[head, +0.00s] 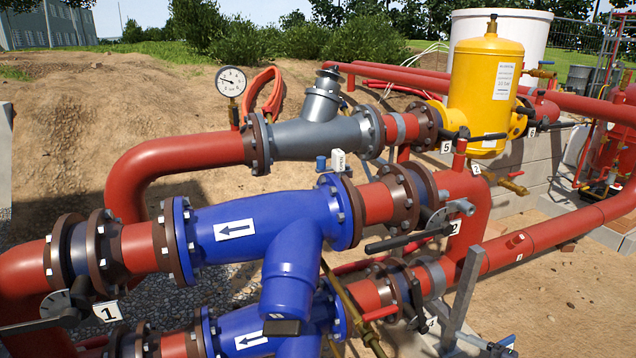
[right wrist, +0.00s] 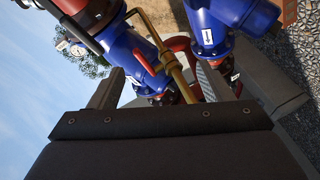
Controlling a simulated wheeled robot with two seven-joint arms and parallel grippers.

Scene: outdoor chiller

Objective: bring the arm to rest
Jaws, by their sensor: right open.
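My right gripper (right wrist: 158,80) shows in the right wrist view, its two grey fingers standing wide apart above the dark gripper body. It is open and holds nothing. Behind the fingers are blue pipe bodies, a brass pipe (right wrist: 158,50) and red pipework; I cannot tell how far away they are. The wrist view is strongly tilted, with sky at the left and gravel at the right. Neither arm nor gripper shows in the head view. My left gripper is in neither view.
In the head view, blue valve bodies (head: 262,222) with white arrows sit on red pipes (head: 170,160). A grey strainer (head: 310,133), a pressure gauge (head: 231,82) and a yellow vessel (head: 482,90) stand behind. Valve levers (head: 398,243) and a grey post (head: 461,300) stick out. Open dirt lies behind.

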